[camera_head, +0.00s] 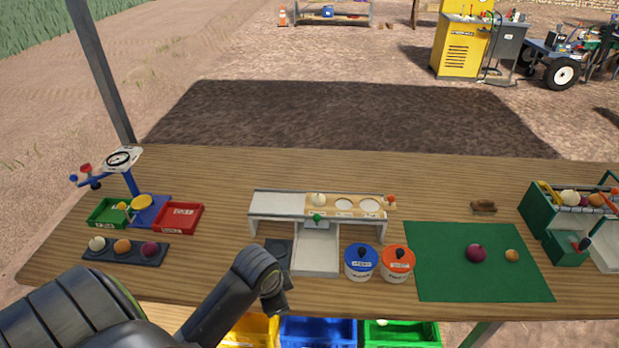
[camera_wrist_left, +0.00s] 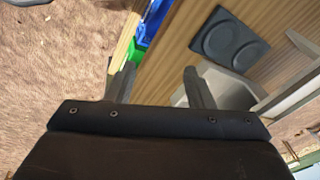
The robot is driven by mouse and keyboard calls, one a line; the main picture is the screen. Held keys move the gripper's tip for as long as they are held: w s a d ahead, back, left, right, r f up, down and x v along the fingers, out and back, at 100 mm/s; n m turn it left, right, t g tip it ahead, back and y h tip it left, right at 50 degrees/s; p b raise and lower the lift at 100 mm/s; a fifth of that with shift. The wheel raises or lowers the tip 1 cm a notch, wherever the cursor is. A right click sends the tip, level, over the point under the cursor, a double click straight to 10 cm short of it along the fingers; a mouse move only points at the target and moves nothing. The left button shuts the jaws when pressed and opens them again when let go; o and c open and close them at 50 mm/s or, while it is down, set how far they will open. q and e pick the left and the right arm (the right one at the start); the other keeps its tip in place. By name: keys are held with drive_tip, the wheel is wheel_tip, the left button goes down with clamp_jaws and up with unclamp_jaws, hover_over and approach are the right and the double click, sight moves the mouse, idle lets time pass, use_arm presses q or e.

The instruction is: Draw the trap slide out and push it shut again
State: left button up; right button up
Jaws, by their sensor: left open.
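A white rack (camera_head: 278,203) stands mid-table. A wooden slide board with round openings (camera_head: 358,206) lies in it, with a red-orange knob (camera_head: 391,201) at its right end, apparently the trap slide. A pale onion (camera_head: 319,199) sits at the board's left part. A green knob (camera_head: 317,217) shows below it, above a pale tray (camera_head: 316,250). My left gripper (camera_head: 277,297) is at the table's front edge, left of the tray. In the left wrist view its fingers (camera_wrist_left: 160,76) are apart with nothing between them; the pale tray (camera_wrist_left: 228,88) lies beyond. My right gripper is not seen.
A dark plate (camera_head: 278,252) lies beside the tray; it also shows in the left wrist view (camera_wrist_left: 230,40). Blue (camera_head: 361,263) and orange (camera_head: 397,264) lidded jars stand right of the tray. A green mat (camera_head: 440,270) holds two onions. Coloured bins (camera_head: 318,330) sit below the front edge.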

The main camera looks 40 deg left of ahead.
use_arm(q)
drive_tip(key=w+a+r+m, duration=0.2)
drive_tip(key=w+r+m, duration=0.2)
drive_tip(key=w+r, duration=0.25)
drive_tip(key=w+a+r+m+g, duration=0.1)
drive_tip(key=w+a+r+m, duration=0.1)
drive_tip(key=w+r+m, duration=0.35)
drive_tip(key=w+a+r+m, duration=0.25)
drive_tip(key=w+r, duration=0.35)
drive_tip(key=w, duration=0.4)
drive_tip(key=b, duration=0.6)
approach(317, 215)
drive_tip(key=shift+n+h, duration=0.3)
drive_tip(key=f, duration=0.3)
drive_tip(key=w+f, duration=0.1)
drive_tip(key=f, duration=0.2)
drive_tip(key=f+p, duration=0.1)
drive_tip(key=f, duration=0.2)
drive_tip(key=shift+w+a+f, duration=0.25)
drive_tip(key=shift+w, duration=0.1)
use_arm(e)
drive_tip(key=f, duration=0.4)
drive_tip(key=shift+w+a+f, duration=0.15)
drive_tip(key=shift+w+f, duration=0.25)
